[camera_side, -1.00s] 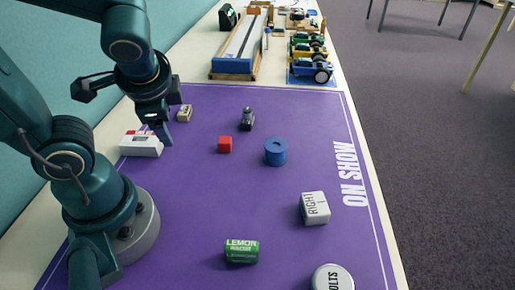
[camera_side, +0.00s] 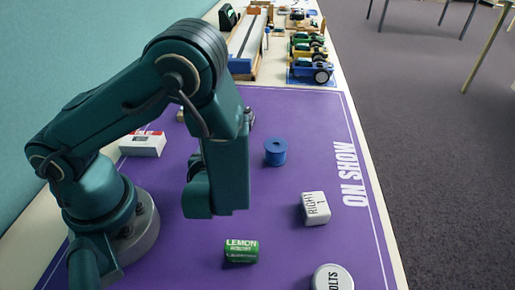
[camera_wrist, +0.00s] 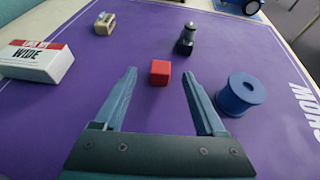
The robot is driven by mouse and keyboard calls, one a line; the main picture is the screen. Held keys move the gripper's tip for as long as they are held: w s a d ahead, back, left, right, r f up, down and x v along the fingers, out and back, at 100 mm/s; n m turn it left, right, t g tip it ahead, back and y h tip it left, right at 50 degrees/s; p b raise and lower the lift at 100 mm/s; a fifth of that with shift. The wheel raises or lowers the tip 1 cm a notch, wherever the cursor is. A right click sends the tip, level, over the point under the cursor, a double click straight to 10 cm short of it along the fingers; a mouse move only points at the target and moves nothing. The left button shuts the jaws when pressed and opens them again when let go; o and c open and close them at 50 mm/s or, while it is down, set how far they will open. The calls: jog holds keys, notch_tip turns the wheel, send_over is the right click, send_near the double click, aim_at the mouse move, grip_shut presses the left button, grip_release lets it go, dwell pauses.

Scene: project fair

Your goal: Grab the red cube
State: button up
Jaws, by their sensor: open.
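The red cube (camera_wrist: 160,72) lies on the purple mat (camera_wrist: 100,106) in the wrist view. It is ahead of my gripper (camera_wrist: 160,82), near the line between the two fingertips and slightly beyond them. My gripper is open, with a finger on each side and nothing held. In the side view my arm hides the cube and the gripper's fingers.
A blue spool (camera_wrist: 240,95) stands close right of the right finger. A dark small figure (camera_wrist: 186,40) is behind the cube. A white block (camera_side: 315,208) and green can (camera_side: 241,251) lie nearer.

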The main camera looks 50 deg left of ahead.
jog(key=shift+f, duration=0.2)
jog(key=shift+x, duration=2.4)
grip_shut()
